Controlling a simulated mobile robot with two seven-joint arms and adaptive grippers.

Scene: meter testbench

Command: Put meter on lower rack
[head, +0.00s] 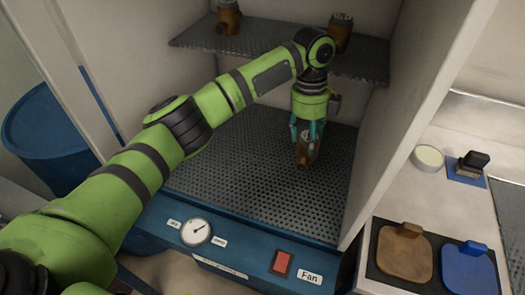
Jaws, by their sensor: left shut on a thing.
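My left arm reaches from the left into the cabinet. My left gripper (309,128) points down and is shut on a small brown meter (304,153). The meter is upright at the lower rack (240,165), a perforated dark grey shelf, toward its right side. I cannot tell whether the meter's base touches the rack. The gripper fingers hide the meter's upper part. My right gripper is not in view.
The upper rack (265,37) holds two similar brown items, one at left (229,18) and one at right (340,31). The cabinet's right wall (400,110) stands close to my gripper. The front panel has a dial (196,232) and a red switch (283,263). A blue barrel (55,140) stands left.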

